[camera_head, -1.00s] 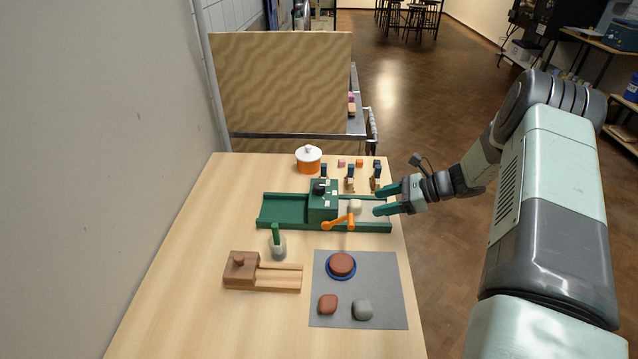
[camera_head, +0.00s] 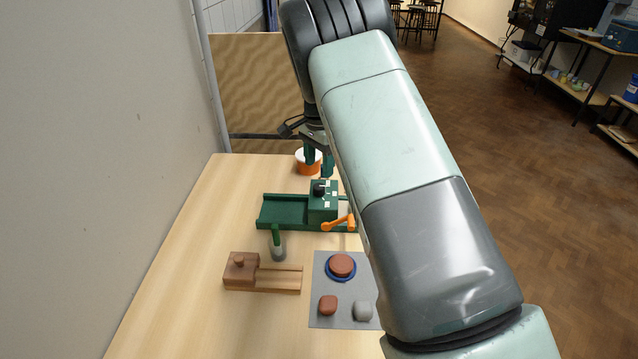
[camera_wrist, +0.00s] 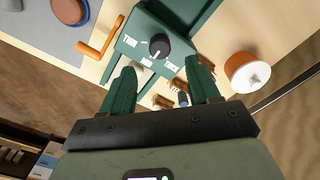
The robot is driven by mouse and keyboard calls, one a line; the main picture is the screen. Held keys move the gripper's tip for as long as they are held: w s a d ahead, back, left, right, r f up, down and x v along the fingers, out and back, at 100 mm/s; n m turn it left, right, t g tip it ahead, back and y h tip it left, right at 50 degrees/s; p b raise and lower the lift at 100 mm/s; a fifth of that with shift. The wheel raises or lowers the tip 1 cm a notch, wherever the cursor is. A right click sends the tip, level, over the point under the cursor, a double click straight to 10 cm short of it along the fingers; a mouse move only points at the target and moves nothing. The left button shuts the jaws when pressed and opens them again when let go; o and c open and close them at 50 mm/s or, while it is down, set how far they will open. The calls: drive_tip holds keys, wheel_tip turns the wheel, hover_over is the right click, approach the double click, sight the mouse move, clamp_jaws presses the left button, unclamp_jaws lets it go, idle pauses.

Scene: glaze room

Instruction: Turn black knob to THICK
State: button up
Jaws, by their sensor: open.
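The black knob (camera_wrist: 158,45) sits on top of the green slab-roller housing (camera_head: 322,206). A white pointer mark on the knob faces roughly the middle label in the wrist view. In the head view the knob (camera_head: 319,188) shows just below my gripper (camera_head: 318,165). My gripper (camera_wrist: 163,63) is open and empty, its green fingers pointing down above and behind the knob, apart from it.
An orange crank (camera_head: 338,222) juts from the housing's front. An orange pot with a white lid (camera_head: 303,155) stands behind, near my fingers. Small brown-handled tools (camera_wrist: 165,101) stand beside the housing. My arm hides the table's right side.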

sight(319, 186)
wheel_tip(319, 186, down, 7)
drive_tip(key=shift+f, duration=0.15)
drive_tip(key=c, duration=1)
drive_tip(key=shift+c, duration=0.2)
drive_tip(key=shift+n, duration=0.3)
drive_tip(key=n, duration=0.5)
drive_tip(key=shift+n, duration=0.3)
drive_tip(key=n, duration=0.5)
drive_tip(key=shift+n, duration=0.4)
